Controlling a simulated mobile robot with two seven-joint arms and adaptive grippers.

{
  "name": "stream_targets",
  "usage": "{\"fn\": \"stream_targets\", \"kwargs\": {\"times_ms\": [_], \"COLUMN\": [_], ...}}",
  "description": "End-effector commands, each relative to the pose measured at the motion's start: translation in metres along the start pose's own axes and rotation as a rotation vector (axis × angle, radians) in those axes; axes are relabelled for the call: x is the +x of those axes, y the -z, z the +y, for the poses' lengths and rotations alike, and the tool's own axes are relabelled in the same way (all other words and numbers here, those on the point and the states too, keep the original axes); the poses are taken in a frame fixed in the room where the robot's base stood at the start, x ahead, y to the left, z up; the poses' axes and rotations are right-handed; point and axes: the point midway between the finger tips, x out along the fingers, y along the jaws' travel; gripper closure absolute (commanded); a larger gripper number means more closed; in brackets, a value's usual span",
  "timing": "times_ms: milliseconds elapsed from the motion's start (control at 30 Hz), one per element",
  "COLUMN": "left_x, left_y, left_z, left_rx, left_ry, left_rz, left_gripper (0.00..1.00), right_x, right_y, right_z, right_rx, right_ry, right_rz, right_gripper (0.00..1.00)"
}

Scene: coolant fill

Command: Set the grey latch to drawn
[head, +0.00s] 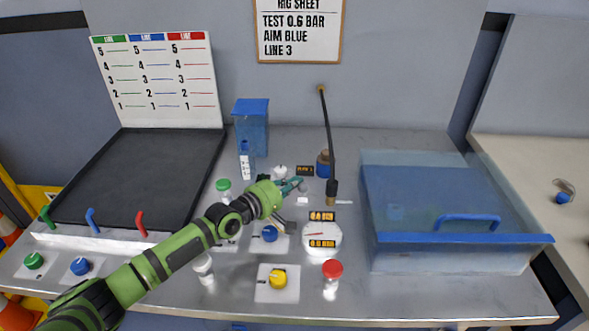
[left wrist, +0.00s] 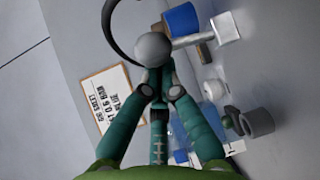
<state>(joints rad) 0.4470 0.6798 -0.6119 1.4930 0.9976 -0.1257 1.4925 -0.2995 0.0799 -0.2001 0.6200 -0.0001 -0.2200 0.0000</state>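A small light-grey knob (head: 280,172), which I take for the grey latch, stands on the bench beside a small dark label. My left gripper (head: 297,184) is just in front of it and to its right, its teal fingers pointing right. In the left wrist view a grey ball (left wrist: 153,46) shows right at the tips of my left gripper (left wrist: 158,72). The fingertips are drawn close together, with nothing visible between them. I cannot tell whether they touch the ball, or whether it is the same knob. My right gripper is not in view.
A dark hose or rod with a nozzle (head: 331,187) rises right of my gripper. A round gauge (head: 322,238), a blue knob (head: 270,233) and a yellow knob (head: 278,278) are nearer the front. A clear blue-lidded box (head: 450,250) fills the right. A black tray (head: 140,165) is at left.

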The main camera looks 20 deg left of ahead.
Motion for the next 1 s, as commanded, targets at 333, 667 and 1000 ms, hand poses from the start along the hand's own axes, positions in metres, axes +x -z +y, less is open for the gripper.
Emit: {"fn": "stream_targets", "kwargs": {"times_ms": [333, 667, 1000], "left_x": [0.000, -0.032, -0.096], "left_y": [0.000, 0.000, 0.000], "left_z": [0.000, -0.002, -0.002], "left_rx": [0.000, 0.000, 0.001], "left_ry": [0.000, 0.003, 0.004], "left_rz": [0.000, 0.000, 0.000], "left_gripper": [1.00, 1.00, 1.00], "right_x": [0.000, 0.000, 0.000], "right_y": [-0.001, -0.001, -0.001], "right_z": [0.000, 0.000, 0.000], "right_rx": [0.000, 0.000, 0.000], "right_ry": [0.000, 0.000, 0.000], "right_rz": [-0.001, -0.001, -0.001], "right_gripper": [0.60, 0.60, 0.60]}}
